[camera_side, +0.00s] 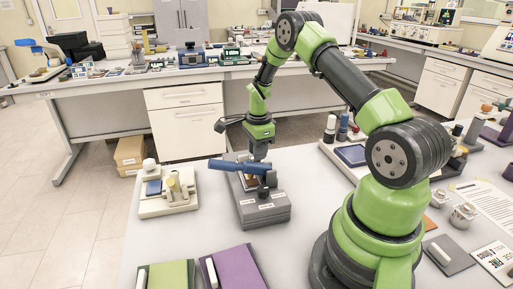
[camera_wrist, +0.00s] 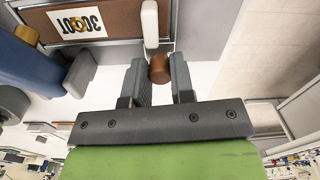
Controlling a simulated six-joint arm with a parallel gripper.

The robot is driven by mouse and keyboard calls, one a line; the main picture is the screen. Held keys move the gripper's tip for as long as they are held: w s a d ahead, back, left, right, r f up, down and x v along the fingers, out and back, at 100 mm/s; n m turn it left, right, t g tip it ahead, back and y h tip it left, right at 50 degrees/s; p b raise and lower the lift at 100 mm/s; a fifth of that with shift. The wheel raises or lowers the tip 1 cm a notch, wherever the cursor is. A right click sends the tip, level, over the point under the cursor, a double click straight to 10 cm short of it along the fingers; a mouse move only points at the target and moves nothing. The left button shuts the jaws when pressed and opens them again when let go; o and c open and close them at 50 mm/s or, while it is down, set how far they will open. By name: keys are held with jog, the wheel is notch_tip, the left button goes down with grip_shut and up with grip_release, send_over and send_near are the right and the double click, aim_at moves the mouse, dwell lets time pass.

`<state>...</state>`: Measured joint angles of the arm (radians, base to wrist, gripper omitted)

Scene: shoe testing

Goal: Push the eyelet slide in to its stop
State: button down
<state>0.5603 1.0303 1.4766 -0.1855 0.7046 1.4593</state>
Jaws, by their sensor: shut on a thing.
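My gripper (camera_side: 258,158) is low over a grey fixture (camera_side: 264,211) with white labels, at the middle of the side view. In the wrist view my gripper (camera_wrist: 158,72) has its two grey fingers on either side of a brown round knob (camera_wrist: 159,68) and is shut on it. A pale upright bar (camera_wrist: 150,24) stands just beyond the knob. A brown panel (camera_wrist: 105,27) with a white printed label lies beside it. A blue cylinder (camera_side: 230,165) lies across the fixture's top. The slide's travel and its stop cannot be made out; my gripper hides part of the fixture.
A cream fixture (camera_side: 168,203) stands to the left on the white table. A green pad (camera_side: 170,276) and a purple pad (camera_side: 236,270) lie in front. A tray with a blue pad (camera_side: 351,155) is at the right. Bare table lies between the fixtures.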

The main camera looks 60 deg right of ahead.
jog(key=c, duration=1)
grip_release()
jog(key=shift+r, duration=0.15)
notch_tip(320, 180, up, 10)
jog(key=shift+s+a+f, duration=0.1)
jog(key=shift+f, duration=0.05)
